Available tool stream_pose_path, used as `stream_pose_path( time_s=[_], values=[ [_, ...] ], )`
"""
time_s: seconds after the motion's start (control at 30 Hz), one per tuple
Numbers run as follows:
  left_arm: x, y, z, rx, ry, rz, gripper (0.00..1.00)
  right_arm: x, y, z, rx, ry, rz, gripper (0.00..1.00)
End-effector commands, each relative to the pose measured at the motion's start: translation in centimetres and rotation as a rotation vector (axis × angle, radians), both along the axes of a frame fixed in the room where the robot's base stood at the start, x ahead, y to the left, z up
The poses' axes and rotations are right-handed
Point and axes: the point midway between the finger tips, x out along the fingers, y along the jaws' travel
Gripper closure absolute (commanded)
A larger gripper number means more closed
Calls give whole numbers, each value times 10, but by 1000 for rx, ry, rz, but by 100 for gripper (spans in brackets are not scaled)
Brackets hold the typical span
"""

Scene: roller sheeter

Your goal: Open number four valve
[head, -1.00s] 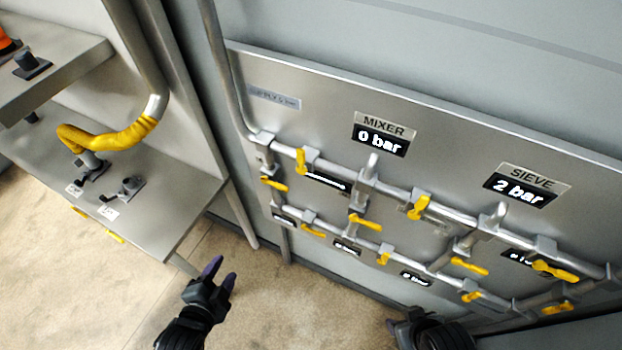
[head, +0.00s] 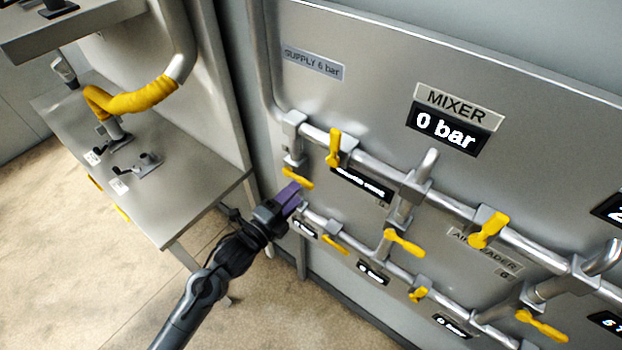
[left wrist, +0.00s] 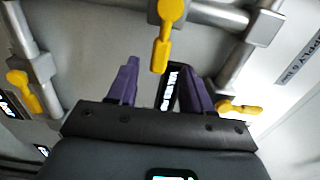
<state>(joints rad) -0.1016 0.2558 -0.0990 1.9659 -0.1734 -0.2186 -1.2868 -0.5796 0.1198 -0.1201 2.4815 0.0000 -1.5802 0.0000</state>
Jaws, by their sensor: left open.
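The pipe panel carries several yellow valve handles; I cannot read which is number four. In the head view one handle (head: 297,178) is on the left vertical pipe, one (head: 334,147) stands on the upper pipe, and one (head: 403,242) is on the middle branch. My left gripper (head: 291,197) has purple fingers just below the left handle, by the lower pipe. In the left wrist view the open fingers (left wrist: 158,72) are empty; a yellow handle (left wrist: 165,38) shows beyond the gap, another (left wrist: 240,108) beside the right finger. My right gripper is out of view.
The mixer display (head: 447,130) reads 0 bar. A supply label (head: 312,62) reads 6 bar. More yellow handles (head: 489,230) line the pipes to the right. A metal table (head: 190,185) and a yellow-sleeved pipe (head: 130,98) stand at left.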

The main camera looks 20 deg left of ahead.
Motion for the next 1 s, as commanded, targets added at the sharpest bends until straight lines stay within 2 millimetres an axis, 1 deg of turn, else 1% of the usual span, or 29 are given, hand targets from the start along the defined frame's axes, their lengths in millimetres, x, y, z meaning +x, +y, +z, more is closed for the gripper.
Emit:
stream_pose_path(
  time_s=[0.03, 0.2, 0.43, 0.6, 0.9, 0.93, 1.0],
  values=[
    [9, -3, 2, -2, -2, 1, 50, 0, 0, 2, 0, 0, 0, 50],
    [35, -12, 1, -2, 1, 0, 50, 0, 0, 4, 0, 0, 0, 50],
    [62, -20, 0, -1, -1, 0, 50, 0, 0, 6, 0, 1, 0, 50],
    [70, -23, 0, -1, 0, 0, 50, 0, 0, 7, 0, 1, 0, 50],
    [72, -23, 0, -1, 0, -1, 50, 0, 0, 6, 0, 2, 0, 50],
    [72, -23, 0, -1, 0, -1, 52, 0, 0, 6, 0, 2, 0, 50],
    [72, -23, 0, 0, 1, -1, 62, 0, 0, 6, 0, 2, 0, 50]
  ],
)
